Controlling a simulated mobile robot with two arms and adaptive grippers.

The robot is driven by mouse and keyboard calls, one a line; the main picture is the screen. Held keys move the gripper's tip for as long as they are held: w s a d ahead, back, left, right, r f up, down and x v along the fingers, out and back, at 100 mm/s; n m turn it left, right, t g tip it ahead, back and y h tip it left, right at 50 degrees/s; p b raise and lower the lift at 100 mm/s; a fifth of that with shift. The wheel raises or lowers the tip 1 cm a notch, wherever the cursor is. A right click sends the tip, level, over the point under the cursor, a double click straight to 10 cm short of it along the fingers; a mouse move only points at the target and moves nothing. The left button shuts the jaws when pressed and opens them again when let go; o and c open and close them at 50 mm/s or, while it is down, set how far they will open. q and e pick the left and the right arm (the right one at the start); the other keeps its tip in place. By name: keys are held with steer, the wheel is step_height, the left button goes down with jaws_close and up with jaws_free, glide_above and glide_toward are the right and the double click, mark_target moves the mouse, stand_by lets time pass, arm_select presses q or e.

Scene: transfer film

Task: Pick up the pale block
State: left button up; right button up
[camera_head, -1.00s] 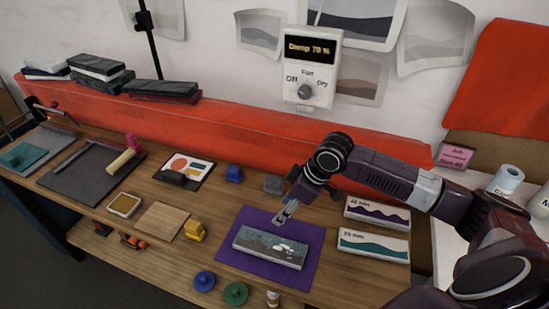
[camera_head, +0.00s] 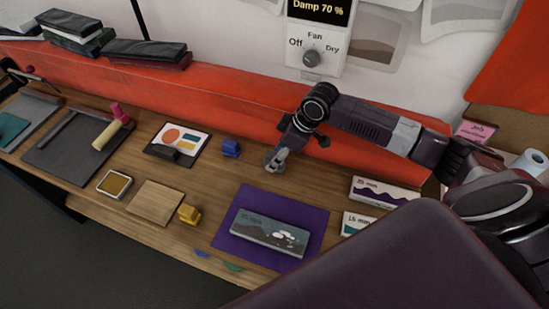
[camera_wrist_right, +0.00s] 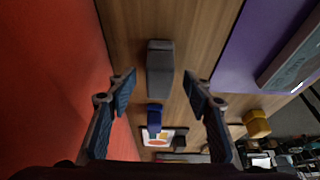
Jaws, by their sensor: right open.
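The block that best fits the pale block is a plain grey block (camera_wrist_right: 160,68). In the right wrist view it lies on the wooden bench between the lines of my right gripper's fingers. My right gripper (camera_wrist_right: 160,84) is open, with one finger to each side and nothing held. In the head view my right gripper (camera_head: 275,161) points down at the block's place behind the purple mat and mostly covers it. I cannot tell how high the fingertips are above the bench. My left gripper is not in view.
A blue block (camera_head: 231,148) and a yellow block (camera_head: 189,214) stand left of the gripper. A printed slab (camera_head: 270,232) lies on the purple mat (camera_head: 234,245). A red ledge (camera_head: 200,88) runs behind. Labelled boxes (camera_head: 384,195) lie to the right.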

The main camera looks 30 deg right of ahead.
steer(key=shift+x, duration=1.15)
steer(key=c, duration=1.2)
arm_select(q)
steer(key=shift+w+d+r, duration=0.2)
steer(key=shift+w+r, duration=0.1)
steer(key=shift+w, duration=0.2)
arm_select(e)
steer(key=shift+c, duration=0.2)
steer(key=shift+r, duration=0.15)
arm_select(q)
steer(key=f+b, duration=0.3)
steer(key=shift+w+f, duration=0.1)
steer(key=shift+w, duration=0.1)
arm_select(e)
step_height(320, 180, up, 20)
